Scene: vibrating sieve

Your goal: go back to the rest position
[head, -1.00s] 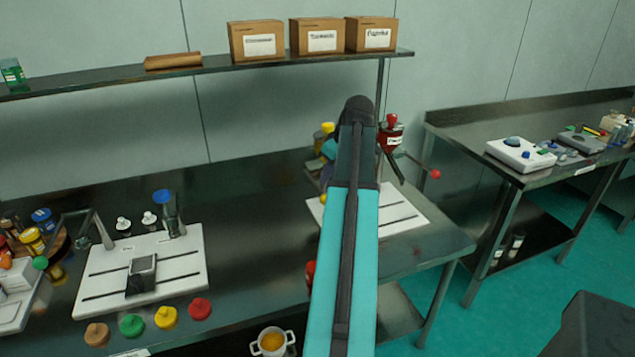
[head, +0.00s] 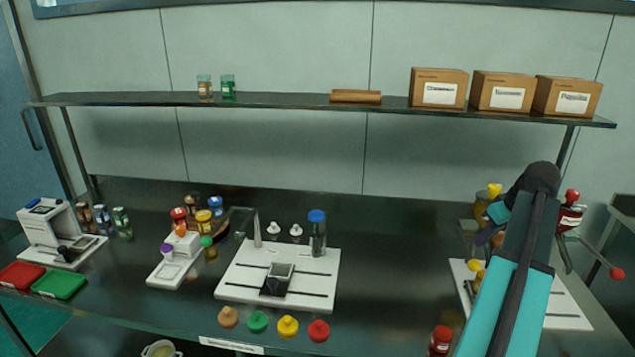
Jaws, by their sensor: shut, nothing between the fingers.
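My teal and black arm rises from the bottom right of the head view to a dark elbow joint. A short teal part and a dark purplish part show just left of the elbow, over the right end of the bench (head: 400,215). My fingertips cannot be made out; they are outside the view or hidden behind the arm. Nothing is seen held. The arm covers part of the right white board (head: 565,310) and stands in front of the red-topped device (head: 570,212) with its red-knobbed lever.
A white board (head: 232,283) with a small dark block and a blue-capped bottle (head: 317,235) stands mid-bench. Several coloured knobs line the front edge. Jars, a white machine (head: 48,225) and red and green trays (head: 60,284) stand left. A shelf (head: 290,101) holds cardboard boxes.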

